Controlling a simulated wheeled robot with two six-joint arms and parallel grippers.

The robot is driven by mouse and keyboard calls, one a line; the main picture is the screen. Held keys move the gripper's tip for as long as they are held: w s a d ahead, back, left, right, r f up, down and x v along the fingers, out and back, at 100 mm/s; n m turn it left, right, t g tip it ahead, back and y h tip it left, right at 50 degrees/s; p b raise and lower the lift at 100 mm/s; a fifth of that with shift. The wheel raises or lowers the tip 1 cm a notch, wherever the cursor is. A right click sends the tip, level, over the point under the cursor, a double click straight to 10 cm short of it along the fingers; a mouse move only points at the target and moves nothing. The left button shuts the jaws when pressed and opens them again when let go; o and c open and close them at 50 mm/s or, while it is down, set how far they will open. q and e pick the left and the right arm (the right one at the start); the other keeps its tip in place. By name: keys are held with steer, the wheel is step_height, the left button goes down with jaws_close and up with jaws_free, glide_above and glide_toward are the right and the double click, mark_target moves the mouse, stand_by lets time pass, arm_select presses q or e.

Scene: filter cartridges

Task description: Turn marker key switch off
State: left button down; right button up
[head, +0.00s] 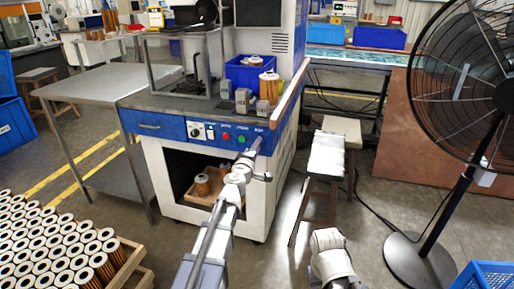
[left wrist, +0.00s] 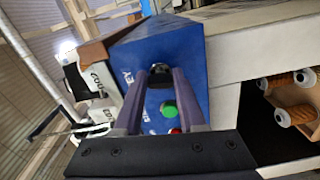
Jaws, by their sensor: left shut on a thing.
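The marker key switch (left wrist: 159,70) is a small black part on the blue control panel (left wrist: 185,42), seen in the left wrist view between my fingertips. My left gripper (left wrist: 160,76) is shut on it, one finger on each side. Whether the key is turned on or off cannot be told. In the head view my left gripper (head: 257,144) reaches the right end of the blue panel (head: 150,122) and hides the switch.
A green button (head: 241,139), a red button (head: 226,136) and a rotary switch (head: 196,131) sit left of my gripper. A stool (head: 327,153) and a large fan (head: 470,90) stand to the right. Many cartridges (head: 60,245) fill a crate at lower left.

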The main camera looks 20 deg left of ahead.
arm_select(q)
steer(key=shift+n, duration=0.8)
steer(key=shift+c, duration=2.4)
jaws_free()
steer(key=s, duration=0.7)
steer(key=shift+s+a, duration=0.15)
steer(key=shift+s, duration=0.25)
